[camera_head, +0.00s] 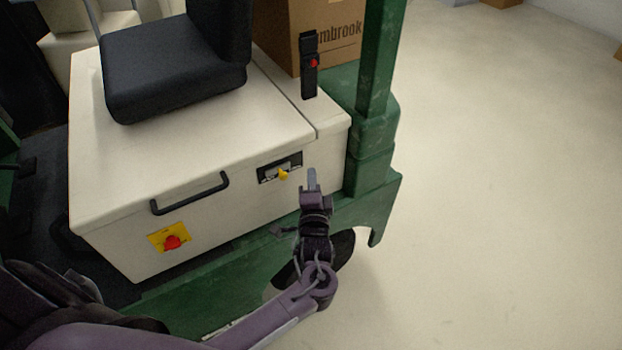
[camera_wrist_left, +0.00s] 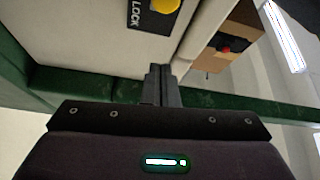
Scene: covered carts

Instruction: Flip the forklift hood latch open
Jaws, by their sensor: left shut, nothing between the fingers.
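The forklift hood (camera_head: 190,150) is a cream box with a black seat on top. Its latch (camera_head: 283,174) is a small yellow knob in a dark recessed plate on the front face, right of the black handle. In the left wrist view the yellow knob (camera_wrist_left: 166,5) shows at the top edge, beside a black plate reading LOCK (camera_wrist_left: 137,14). My left gripper (camera_head: 312,178) is shut and empty, its fingertips just right of the latch and apart from it in the picture. The fingers also show in the left wrist view (camera_wrist_left: 160,80). My right gripper is not in view.
A black handle (camera_head: 190,194) and a red knob on a yellow plate (camera_head: 171,241) are on the hood's front. A black stalk with a red button (camera_head: 310,65) and a cardboard box (camera_head: 345,35) stand behind. A green post (camera_head: 376,60) rises at right.

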